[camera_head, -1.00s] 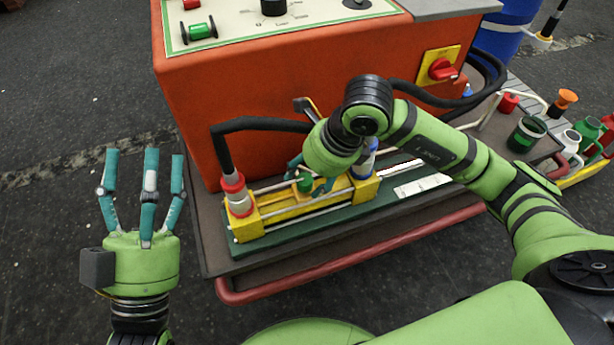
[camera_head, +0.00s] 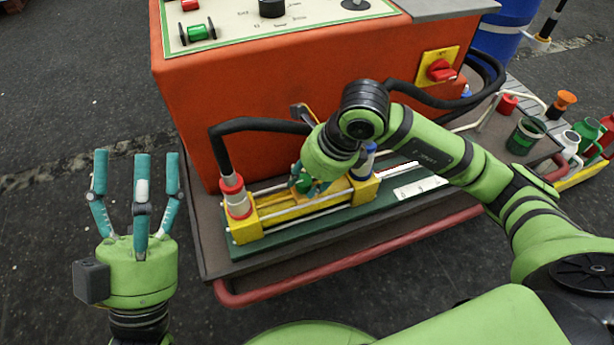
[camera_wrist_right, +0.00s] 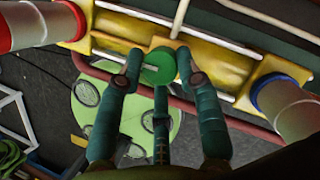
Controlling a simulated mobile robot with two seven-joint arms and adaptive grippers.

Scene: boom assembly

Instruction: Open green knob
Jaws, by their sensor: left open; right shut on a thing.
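The green knob (camera_wrist_right: 158,66) sits on the yellow valve assembly (camera_wrist_right: 222,68). In the right wrist view, the teal fingers of my right gripper (camera_wrist_right: 158,80) are closed around it, one on each side and one below. In the head view, my right gripper (camera_head: 308,182) is over the middle of the yellow assembly (camera_head: 250,228), and the knob is mostly hidden by its fingers. My left gripper (camera_head: 141,175) is open and empty, fingers pointing up, left of the cart and away from the assembly.
The orange machine (camera_head: 290,95) stands behind the assembly. A black hose (camera_head: 255,124) runs to the red and white fitting (camera_head: 236,195) at the left end. A red rail (camera_head: 330,268) borders the cart's front. Containers (camera_head: 525,135) stand at the right. Floor on the left is clear.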

